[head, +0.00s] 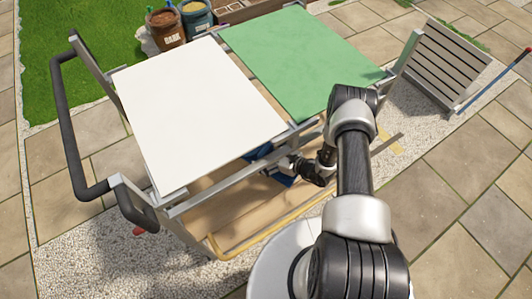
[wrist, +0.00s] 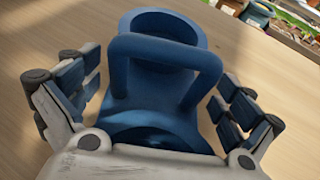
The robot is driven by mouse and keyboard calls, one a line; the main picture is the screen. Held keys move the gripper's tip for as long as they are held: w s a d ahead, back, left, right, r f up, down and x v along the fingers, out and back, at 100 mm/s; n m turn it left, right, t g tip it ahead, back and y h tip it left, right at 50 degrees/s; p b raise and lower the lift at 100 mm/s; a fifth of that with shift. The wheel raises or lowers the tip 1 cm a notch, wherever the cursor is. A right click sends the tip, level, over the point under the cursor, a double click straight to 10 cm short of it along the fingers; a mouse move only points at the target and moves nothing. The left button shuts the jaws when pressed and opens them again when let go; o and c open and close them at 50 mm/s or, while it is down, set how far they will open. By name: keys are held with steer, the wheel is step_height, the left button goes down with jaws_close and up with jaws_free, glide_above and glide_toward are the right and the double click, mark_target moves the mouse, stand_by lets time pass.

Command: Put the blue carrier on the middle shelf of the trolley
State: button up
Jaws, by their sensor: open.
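The blue carrier (wrist: 150,75) has an arched handle and round openings. In the wrist view it stands on a pale wooden surface. My gripper (wrist: 158,100) is open, with one finger on each side of the carrier and gaps showing beside it. In the head view the carrier (head: 283,179) is mostly hidden by my gripper (head: 275,170) and the trolley top. The trolley (head: 172,212) has wooden shelving under its top; I cannot tell for sure which shelf the carrier stands on.
A white panel (head: 190,105) and a green panel (head: 295,60) cover the trolley top above my gripper. A black handle (head: 65,120) is at its left end. A slatted grey panel (head: 450,65) is at right. Tubs (head: 167,27) stand behind.

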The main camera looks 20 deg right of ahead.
steer(key=v, duration=1.2)
